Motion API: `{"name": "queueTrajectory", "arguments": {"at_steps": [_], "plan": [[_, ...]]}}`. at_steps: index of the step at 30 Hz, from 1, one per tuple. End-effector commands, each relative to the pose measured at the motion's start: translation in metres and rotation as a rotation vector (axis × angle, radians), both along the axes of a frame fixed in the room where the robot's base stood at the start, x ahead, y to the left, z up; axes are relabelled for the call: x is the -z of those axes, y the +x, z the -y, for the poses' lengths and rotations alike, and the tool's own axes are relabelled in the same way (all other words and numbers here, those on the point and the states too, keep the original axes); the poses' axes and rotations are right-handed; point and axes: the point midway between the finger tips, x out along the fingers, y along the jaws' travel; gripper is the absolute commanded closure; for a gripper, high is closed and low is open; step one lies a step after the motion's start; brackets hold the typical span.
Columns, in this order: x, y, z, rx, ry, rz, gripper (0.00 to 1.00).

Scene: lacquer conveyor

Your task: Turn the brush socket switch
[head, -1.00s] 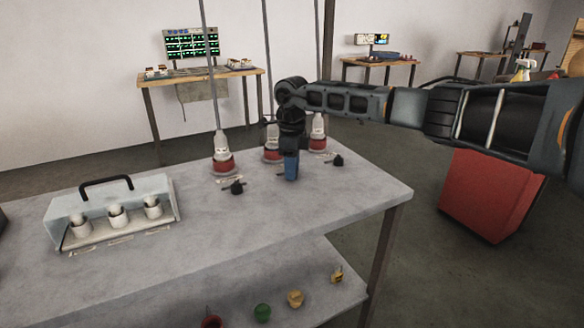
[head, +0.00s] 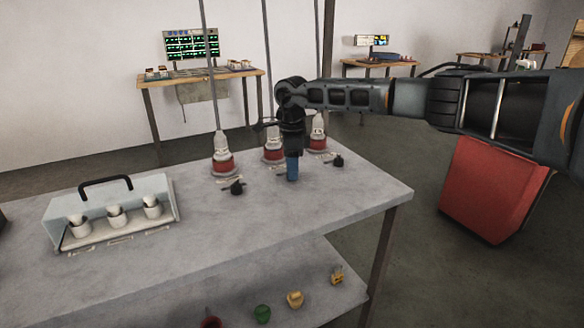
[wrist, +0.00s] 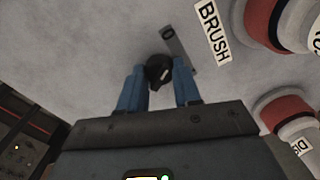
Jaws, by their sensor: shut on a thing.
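My gripper (head: 292,172) points down at the table between two black switches in the head view. In the wrist view its two blue fingers (wrist: 160,88) are on either side of the black brush socket switch (wrist: 159,69), shut on it. The switch sits beside a grey plate marked "0" (wrist: 177,47) and a white label reading BRUSH (wrist: 212,30). A red and white socket (wrist: 268,20) stands right of the label. In the head view my gripper hides this switch, and the middle red-based socket (head: 273,155) is just behind it.
Other black switches stand on the grey table (head: 330,208), at left (head: 237,187) and right (head: 338,160), in front of the left socket (head: 222,162) and right socket (head: 317,143). A clear-covered case (head: 112,215) with three white cups is at left. Cables rise from the sockets.

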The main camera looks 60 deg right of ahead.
Motion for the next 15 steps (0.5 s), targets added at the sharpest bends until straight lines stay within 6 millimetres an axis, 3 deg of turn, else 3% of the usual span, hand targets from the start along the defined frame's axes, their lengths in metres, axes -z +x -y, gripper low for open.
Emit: {"name": "queueTrajectory", "arguments": {"at_steps": [3,4,11,15], "plan": [[-0.0014,0.0015,-0.0002,-0.001,-0.001,0.004,0.98],[-0.0014,0.0015,-0.0002,-0.001,-0.001,0.004,0.65],[-0.0008,0.0008,-0.0001,0.000,-0.001,0.002,0.42],[-0.0005,0.0004,-0.0001,0.000,0.000,0.001,0.42]]}}
